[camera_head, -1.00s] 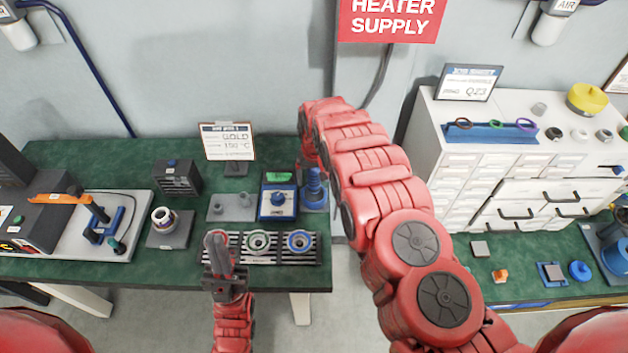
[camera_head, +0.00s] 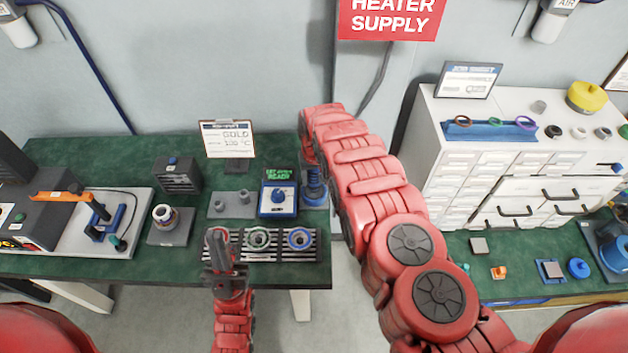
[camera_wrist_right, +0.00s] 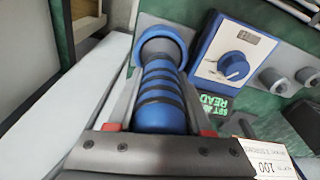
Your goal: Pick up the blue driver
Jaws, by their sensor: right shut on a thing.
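The blue driver (camera_head: 314,186) stands upright on the green bench, right of a blue-framed control box. In the right wrist view its ribbed blue body (camera_wrist_right: 162,100) lies between the fingers of my right gripper (camera_wrist_right: 160,92), which is shut on it. In the head view my right forearm hides most of that gripper. My left gripper (camera_head: 223,262) is at the bench's front edge, in front of the slotted rack; whether its fingers are apart is not clear.
The control box (camera_head: 278,200) with a blue knob stands close left of the driver. The slotted rack (camera_head: 270,257) holds ring parts. A sign stand (camera_head: 228,140) is behind. A white drawer cabinet (camera_head: 470,150) stands to the right.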

